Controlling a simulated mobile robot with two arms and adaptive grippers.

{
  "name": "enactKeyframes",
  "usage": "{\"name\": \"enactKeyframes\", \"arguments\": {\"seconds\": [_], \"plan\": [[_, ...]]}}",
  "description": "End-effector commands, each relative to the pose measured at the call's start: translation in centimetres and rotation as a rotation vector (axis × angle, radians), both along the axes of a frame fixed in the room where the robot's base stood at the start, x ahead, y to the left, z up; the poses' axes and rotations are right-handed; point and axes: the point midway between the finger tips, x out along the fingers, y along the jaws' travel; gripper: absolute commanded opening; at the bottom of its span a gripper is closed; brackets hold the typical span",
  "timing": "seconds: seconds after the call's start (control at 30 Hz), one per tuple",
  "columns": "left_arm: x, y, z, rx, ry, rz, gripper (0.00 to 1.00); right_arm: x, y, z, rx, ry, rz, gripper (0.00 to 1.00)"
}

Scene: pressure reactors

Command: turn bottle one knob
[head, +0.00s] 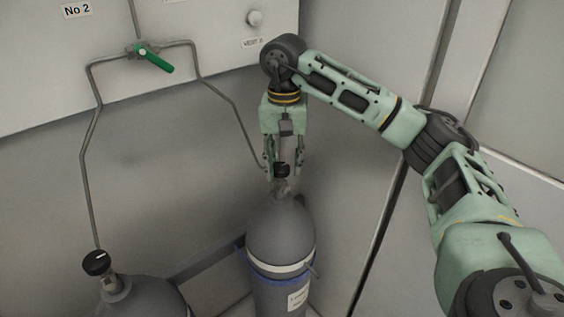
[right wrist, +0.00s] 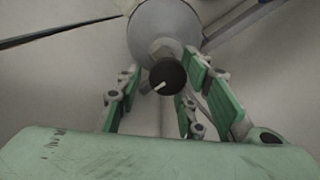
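A grey gas bottle (head: 281,235) with a white band and a label stands at the lower middle of the head view. Its black knob (head: 282,170) is on top. My right gripper (head: 284,172) points down over this bottle, with its fingers on either side of the knob. In the right wrist view the black knob (right wrist: 167,77) with a white mark lies between the spread green fingers, with gaps showing. A second grey bottle (head: 148,298) with a black knob (head: 97,262) stands at the lower left. Which bottle is bottle one cannot be read. My left gripper is not in view.
Thin metal pipes (head: 95,140) run from the bottles up to a green-handled valve (head: 153,60) on the wall panel. A "No 2" label (head: 77,9) and a round white knob (head: 254,18) are above. A blue strap (head: 262,262) circles the middle bottle.

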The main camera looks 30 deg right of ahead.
Motion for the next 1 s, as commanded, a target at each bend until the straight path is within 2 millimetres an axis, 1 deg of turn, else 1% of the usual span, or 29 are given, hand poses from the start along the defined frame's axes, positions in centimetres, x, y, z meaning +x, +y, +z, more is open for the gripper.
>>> {"name": "enactKeyframes", "arguments": {"seconds": [0.33, 0.47, 0.8, 1.0], "plan": [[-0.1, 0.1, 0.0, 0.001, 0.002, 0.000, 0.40, 0.1, 0.1, 0.1, 0.003, -0.005, -0.001, 0.41], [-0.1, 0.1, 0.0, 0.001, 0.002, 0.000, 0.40, 0.2, 0.1, 1.0, 0.003, -0.007, -0.001, 0.41], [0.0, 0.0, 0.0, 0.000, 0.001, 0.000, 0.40, 0.1, -0.1, 6.7, 0.002, -0.011, -0.004, 0.41], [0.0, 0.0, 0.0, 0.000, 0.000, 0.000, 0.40, 0.1, -0.1, 9.7, 0.002, -0.008, -0.004, 0.41]]}}
